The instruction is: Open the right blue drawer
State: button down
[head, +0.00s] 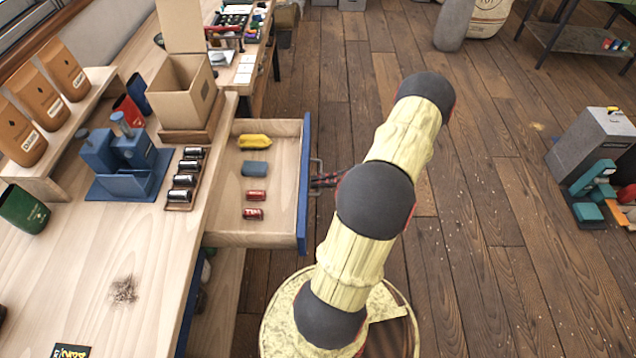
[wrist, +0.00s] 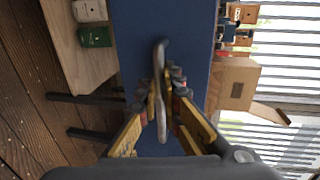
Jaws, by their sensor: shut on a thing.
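The right blue drawer (head: 304,190) stands pulled out from the wooden bench in the head view. Inside it lie a yellow item, a blue block and two small red cans. Its blue front fills the middle of the wrist view (wrist: 185,22). The metal handle (wrist: 161,60) is on that front. My gripper (wrist: 161,95) is shut on the handle, with a finger on each side of it. In the head view the gripper (head: 326,180) is at the drawer front, partly hidden by my arm.
A cardboard box (head: 186,90), a blue machine (head: 125,160) and a rack of dark cylinders (head: 185,180) stand on the bench left of the drawer. A grey bin (head: 592,145) stands at the far right. The wooden floor between is mostly clear.

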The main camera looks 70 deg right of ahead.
jog(key=c, duration=2)
grip_release()
jog(key=v, duration=1.2)
jog(key=shift+f, duration=0.1)
